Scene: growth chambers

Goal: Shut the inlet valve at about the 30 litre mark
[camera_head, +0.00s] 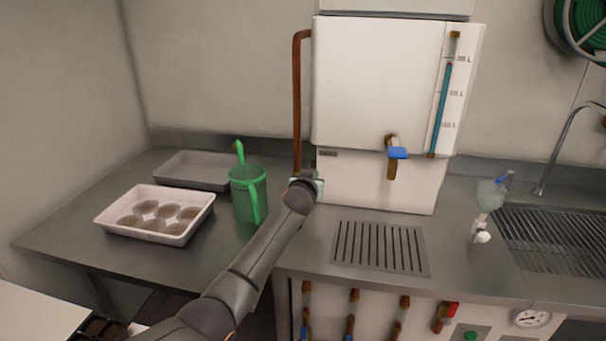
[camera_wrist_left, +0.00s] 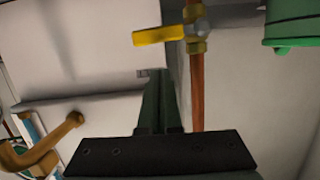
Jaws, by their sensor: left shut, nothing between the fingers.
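The white tank (camera_head: 380,85) has a sight gauge (camera_head: 441,108) on its right side. Its blue column tops out just below the highest printed mark, whose figures are too small to read surely. A copper inlet pipe (camera_head: 297,100) runs down the tank's left side and shows in the wrist view (camera_wrist_left: 197,105). The inlet valve's yellow lever (camera_wrist_left: 160,36) lies across the pipe, pointing left in the wrist view. My left gripper (camera_wrist_left: 158,85) is shut and empty beside the pipe, apart from the lever. In the head view, my wrist hides the valve. My right gripper is out of view.
A green jug (camera_head: 248,195) stands close left of my left wrist. A white tray with round cups (camera_head: 155,230) and a grey tray (camera_head: 193,171) are farther left. A blue-handled brass tap (camera_head: 397,153) is on the tank's front, above a drain grate (camera_head: 380,248).

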